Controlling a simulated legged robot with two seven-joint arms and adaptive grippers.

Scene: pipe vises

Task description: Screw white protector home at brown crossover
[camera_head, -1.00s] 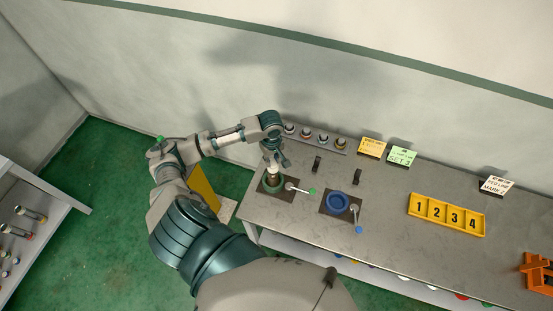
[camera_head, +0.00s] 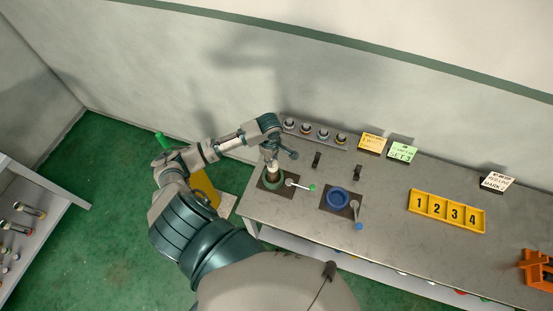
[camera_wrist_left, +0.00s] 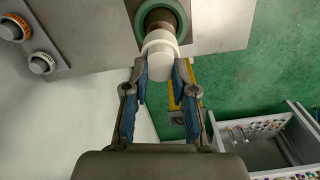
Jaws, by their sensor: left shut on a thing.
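The white protector (camera_wrist_left: 160,55) is a short white cap at the end of the brown crossover (camera_wrist_left: 159,18), which stands in the green vise (camera_wrist_left: 182,14). My left gripper (camera_wrist_left: 161,72) is shut on the protector, one blue-padded finger on each side. In the head view the protector (camera_head: 272,164) shows small on top of the crossover (camera_head: 272,173), upright in the green vise (camera_head: 274,184), with my left gripper (camera_head: 279,155) beside it. The thread between the two is hidden, so how tightly they meet cannot be told. My right gripper is not in view.
A blue vise (camera_head: 338,198) stands to the right on the grey bench (camera_head: 395,195). A yellow numbered tray (camera_head: 446,212) and an orange stand (camera_head: 538,270) are farther right. Bench between is clear.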

